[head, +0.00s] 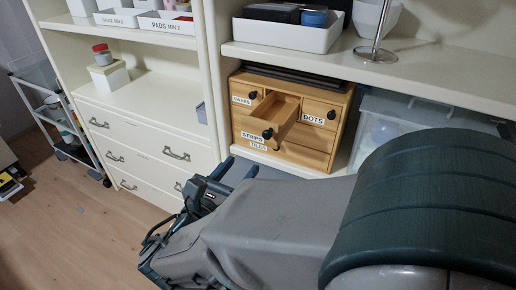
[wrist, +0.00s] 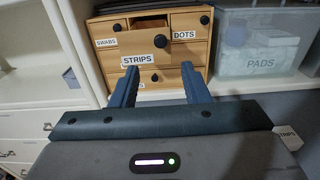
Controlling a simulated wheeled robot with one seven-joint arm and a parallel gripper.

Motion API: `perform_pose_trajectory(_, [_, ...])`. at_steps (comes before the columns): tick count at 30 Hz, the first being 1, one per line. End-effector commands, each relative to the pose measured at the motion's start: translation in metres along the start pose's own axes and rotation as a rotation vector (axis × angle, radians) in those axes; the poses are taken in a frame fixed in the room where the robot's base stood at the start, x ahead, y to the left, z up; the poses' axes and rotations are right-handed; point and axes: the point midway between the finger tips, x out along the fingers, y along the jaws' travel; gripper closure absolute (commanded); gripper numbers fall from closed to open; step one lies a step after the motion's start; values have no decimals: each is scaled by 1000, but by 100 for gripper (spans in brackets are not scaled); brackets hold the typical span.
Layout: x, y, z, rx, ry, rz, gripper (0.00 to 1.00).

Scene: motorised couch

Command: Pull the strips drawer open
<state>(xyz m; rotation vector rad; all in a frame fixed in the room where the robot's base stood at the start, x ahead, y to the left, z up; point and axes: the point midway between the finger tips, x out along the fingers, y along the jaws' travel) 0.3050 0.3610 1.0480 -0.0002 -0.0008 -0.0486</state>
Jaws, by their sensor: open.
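A small wooden drawer cabinet (head: 330,140) stands on the shelf. Its strips drawer (head: 287,112) sticks well out of the cabinet's upper middle, with its inside visible from above. The drawer's black knob (head: 267,133) is free, with nothing holding it. In the wrist view the strips drawer front (wrist: 138,50), with its STRIPS label, juts out above and beyond the fingertips. My gripper (wrist: 159,68) is open and empty, its two blue fingers spread. It also shows in the head view (head: 241,165), below and in front of the drawer, apparently apart from it.
Closed drawers marked SWABS (head: 242,97) and DOTS (head: 313,118) flank it. A clear PADS bin (wrist: 260,45) stands to the right. A shelf with a white tray (head: 285,33) is above. A white chest of drawers (head: 140,140) is left; the floor (head: 70,220) there is clear.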

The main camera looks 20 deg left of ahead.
Motion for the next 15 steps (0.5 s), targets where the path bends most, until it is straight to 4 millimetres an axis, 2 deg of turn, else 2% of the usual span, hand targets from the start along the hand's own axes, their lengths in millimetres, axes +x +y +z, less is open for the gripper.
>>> perform_pose_trajectory(3, [-17,1,0,1,0,2,58])
perform_pose_trajectory(6, [-24,0,0,1,0,-1,58])
perform_pose_trajectory(15, [-27,0,0,0,0,-1,58])
